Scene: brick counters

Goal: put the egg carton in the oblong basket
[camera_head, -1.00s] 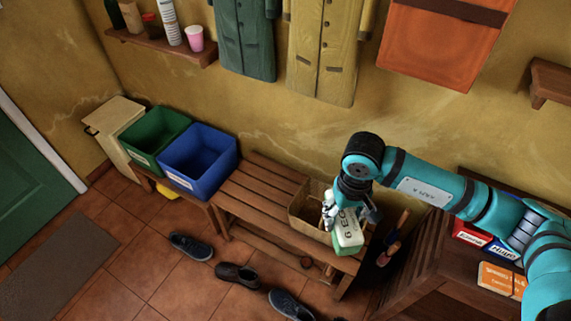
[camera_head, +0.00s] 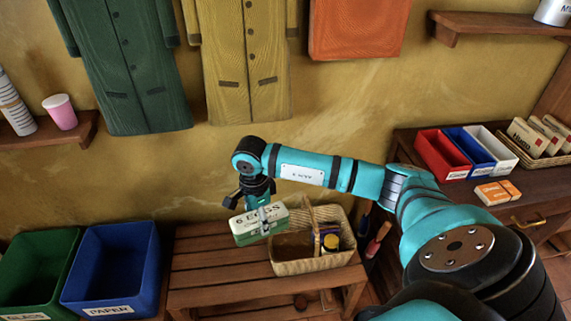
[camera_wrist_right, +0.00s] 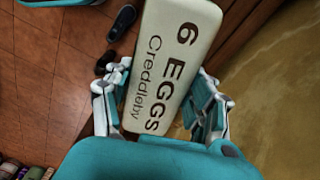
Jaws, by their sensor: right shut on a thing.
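The egg carton (camera_head: 246,229) is a pale box with a green lower part and "6 EGGS" on its lid. My right gripper (camera_head: 264,214) is shut on it and holds it at the left end of a wicker basket (camera_head: 308,266) with a handle, on the slatted bench. In the head view the carton overlaps this basket's left rim; its height above the bench is hard to tell. In the right wrist view the carton (camera_wrist_right: 172,60) lies between the two fingers. A shallow, long wicker basket (camera_head: 527,160) with several packets stands on the right-hand table. My left gripper is out of view.
The handled basket holds a dark jar with a yellow lid (camera_head: 331,242) and other items. Blue (camera_head: 118,268) and green (camera_head: 35,270) bins stand left of the bench. Red, blue and white trays (camera_head: 475,150) and an orange pack (camera_head: 497,192) are on the right-hand table.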

